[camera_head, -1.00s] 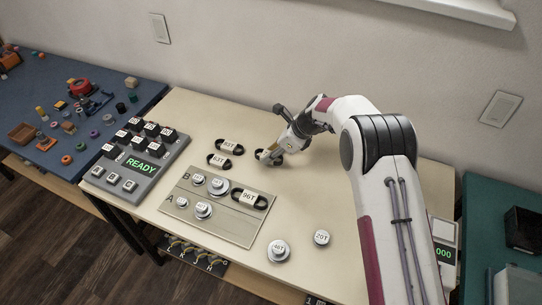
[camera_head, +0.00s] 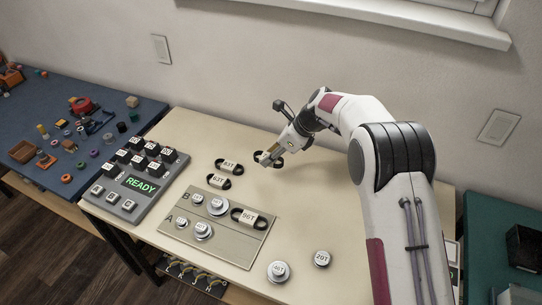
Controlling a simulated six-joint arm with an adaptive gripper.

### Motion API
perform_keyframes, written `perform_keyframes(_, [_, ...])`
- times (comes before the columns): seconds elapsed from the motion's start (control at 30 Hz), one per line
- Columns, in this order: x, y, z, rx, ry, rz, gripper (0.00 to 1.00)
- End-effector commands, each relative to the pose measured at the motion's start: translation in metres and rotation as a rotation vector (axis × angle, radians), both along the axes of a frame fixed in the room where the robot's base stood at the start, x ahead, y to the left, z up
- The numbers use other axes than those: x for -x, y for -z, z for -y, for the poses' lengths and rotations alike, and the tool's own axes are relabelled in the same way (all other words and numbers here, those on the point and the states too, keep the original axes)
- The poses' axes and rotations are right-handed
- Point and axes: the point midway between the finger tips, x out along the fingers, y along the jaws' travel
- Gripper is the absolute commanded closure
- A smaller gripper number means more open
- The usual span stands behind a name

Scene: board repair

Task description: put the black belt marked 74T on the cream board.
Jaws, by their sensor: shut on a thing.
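My gripper (camera_head: 268,159) is over the far middle of the table, shut on a black belt (camera_head: 281,159). The belt's marking cannot be read, as the fingers cover part of it. The board (camera_head: 240,252) is a flat grey-beige panel nearer the camera, to the left of and below my gripper in the picture. It has rows marked A and B with several silver pulleys (camera_head: 203,231). A black belt marked 96T (camera_head: 249,218) lies at its right end.
Two other black belts (camera_head: 228,167) (camera_head: 218,183) lie between board and gripper. A grey button box (camera_head: 140,183) reading READY stands left. Two loose pulleys (camera_head: 279,271) (camera_head: 322,259) are at the front right. The table right of the board is otherwise clear.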

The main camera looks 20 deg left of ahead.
Motion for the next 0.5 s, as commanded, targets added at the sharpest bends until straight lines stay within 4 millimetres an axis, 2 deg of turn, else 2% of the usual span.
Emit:
perform_keyframes(0.33, [0.0008,0.0002,-0.0012,0.000,-0.002,0.000,0.93])
perform_keyframes(0.5, [0.0045,-0.0062,-0.0089,-0.001,-0.014,0.003,0.93])
